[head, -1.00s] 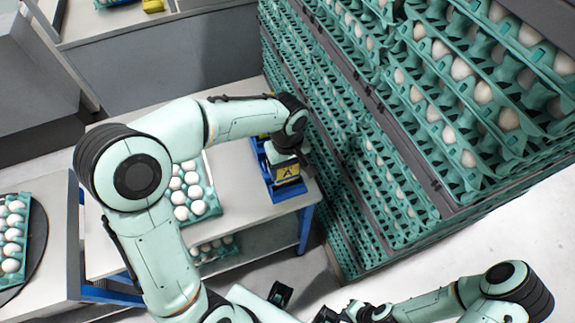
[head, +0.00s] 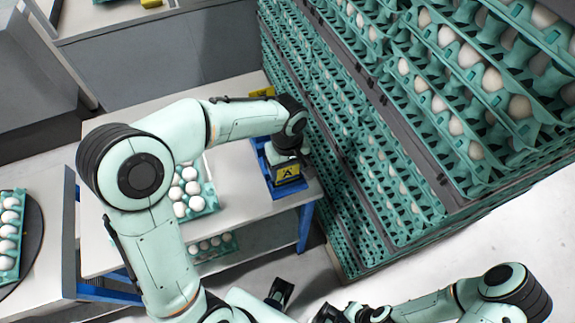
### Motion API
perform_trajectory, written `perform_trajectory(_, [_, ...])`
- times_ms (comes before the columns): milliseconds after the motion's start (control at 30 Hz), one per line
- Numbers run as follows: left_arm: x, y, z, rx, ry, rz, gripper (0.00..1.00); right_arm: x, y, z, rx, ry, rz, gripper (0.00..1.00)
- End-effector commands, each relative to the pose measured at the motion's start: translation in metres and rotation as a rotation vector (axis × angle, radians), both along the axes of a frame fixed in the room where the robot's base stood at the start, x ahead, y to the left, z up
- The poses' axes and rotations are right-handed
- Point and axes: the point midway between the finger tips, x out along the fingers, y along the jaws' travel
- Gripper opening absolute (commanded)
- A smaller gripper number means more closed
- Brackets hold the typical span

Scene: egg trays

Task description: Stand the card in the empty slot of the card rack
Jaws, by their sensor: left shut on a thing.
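The blue card rack (head: 284,191) stands near the right end of the white table, close to the egg stacks. A yellow face marked with a black A (head: 288,172) shows at its front. I cannot tell whether this is the card itself or a label on the rack. My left gripper (head: 287,157) points down over the rack, just behind the yellow face. It is shut on the card, mostly hidden by the gripper and wrist. The slots are too small to make out. My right gripper (head: 322,312) is low at the bottom edge, away from the rack, its jaws unclear.
A teal tray of white eggs (head: 211,196) lies on the white table (head: 236,178), left of the rack, partly behind my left arm. More eggs sit on a lower shelf. Tall stacks of egg trays (head: 345,150) rise close on the right. Another tray stands far left.

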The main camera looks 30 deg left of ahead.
Motion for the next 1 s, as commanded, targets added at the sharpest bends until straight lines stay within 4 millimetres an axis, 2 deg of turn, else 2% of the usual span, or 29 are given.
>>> perform_trajectory(400, [0.0, 0.0, -0.015, 0.001, 0.001, 0.0, 0.45, -0.005, 0.0, -0.012, 0.0, 0.006, 0.0, 0.0])
perform_trajectory(700, [0.0, 0.0, -0.015, 0.0, 0.0, 0.0, 0.45, -0.005, 0.0, -0.013, 0.0, 0.006, 0.0, 0.0])
perform_trajectory(733, [0.0, 0.0, -0.015, 0.0, 0.0, 0.0, 0.83, -0.005, 0.0, -0.013, 0.0, 0.006, 0.0, 0.0])
perform_trajectory(800, [0.0, 0.0, -0.015, 0.0, 0.0, 0.0, 1.0, -0.005, 0.0, -0.013, 0.0, 0.006, 0.0, 0.0])
perform_trajectory(1000, [0.0, 0.0, -0.015, 0.0, 0.0, 0.0, 1.0, -0.005, 0.0, -0.013, 0.0, 0.006, 0.0, 0.0])
